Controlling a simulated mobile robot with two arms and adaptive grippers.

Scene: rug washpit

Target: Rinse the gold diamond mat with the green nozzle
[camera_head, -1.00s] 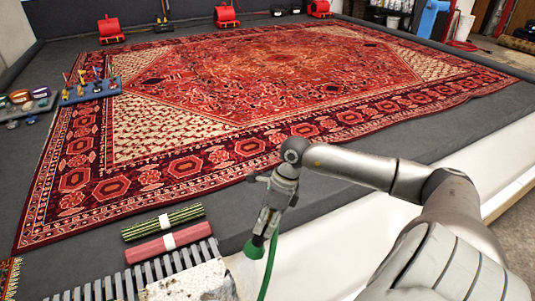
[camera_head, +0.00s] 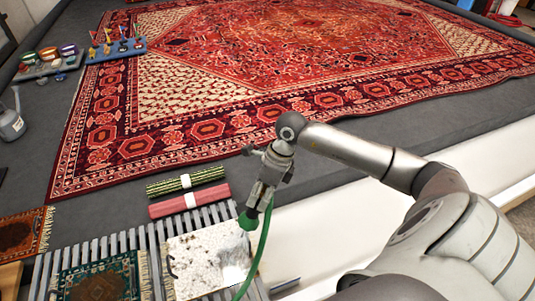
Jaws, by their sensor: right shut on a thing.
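My right gripper (camera_head: 259,203) is shut on the green nozzle (camera_head: 247,222), with a green hose running down from it. The nozzle's head points down over the upper right part of a fringed mat (camera_head: 200,262) on a grey slatted rack. This mat is mostly white with grey specks, and a paler patch lies at its lower right. Its pattern is hidden, so I cannot tell if it is the gold diamond mat. A green fringed mat (camera_head: 100,283) lies to its left on the rack. My left gripper is not in view.
A rolled green striped mat (camera_head: 166,188) and a rolled red mat (camera_head: 168,209) lie behind the slatted rack (camera_head: 135,240). An orange-brown mat (camera_head: 20,236) and a grey watering can (camera_head: 11,126) are at left. A large red rug (camera_head: 300,60) covers the floor behind.

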